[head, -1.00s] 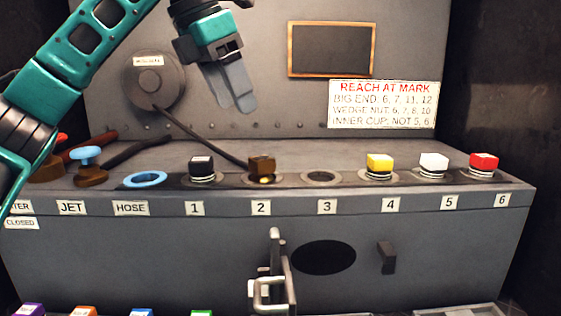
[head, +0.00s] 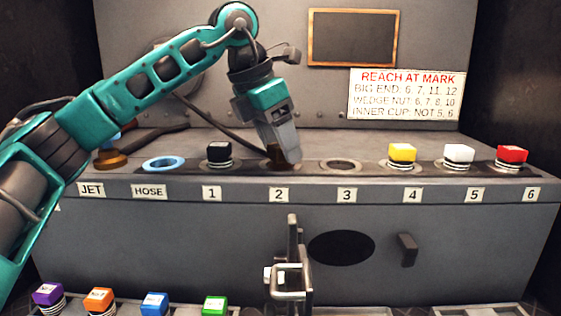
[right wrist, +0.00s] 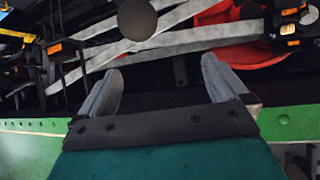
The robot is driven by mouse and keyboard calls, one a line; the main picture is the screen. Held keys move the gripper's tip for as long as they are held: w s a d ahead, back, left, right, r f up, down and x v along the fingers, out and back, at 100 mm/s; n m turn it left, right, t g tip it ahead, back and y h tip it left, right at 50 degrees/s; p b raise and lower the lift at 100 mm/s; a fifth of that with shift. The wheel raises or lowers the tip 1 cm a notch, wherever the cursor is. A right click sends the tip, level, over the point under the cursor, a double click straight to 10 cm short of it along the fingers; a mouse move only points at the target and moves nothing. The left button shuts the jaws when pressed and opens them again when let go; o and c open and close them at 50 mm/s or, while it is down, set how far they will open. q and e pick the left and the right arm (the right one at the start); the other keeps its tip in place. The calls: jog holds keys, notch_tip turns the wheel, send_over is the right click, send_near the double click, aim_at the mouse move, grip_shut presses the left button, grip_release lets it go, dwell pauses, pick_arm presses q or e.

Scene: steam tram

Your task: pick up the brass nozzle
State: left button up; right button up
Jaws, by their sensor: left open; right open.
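A black-topped plug (head: 219,153) stands at 1, and socket 3 (head: 341,166) is empty. Yellow (head: 402,153), white (head: 459,154) and red (head: 511,154) plugs stand at 4 to 6. A blue ring (head: 164,163) marks HOSE. Coloured plugs and a latch (head: 292,255) are below.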

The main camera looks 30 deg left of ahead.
pick_arm(q)
jog(key=shift+w+d+f, duration=0.1)
jog(key=shift+w+f, duration=0.05)
jog(key=shift+f, duration=0.3)
grip_shut()
dwell(0.3)
jog(key=shift+r, duration=0.15)
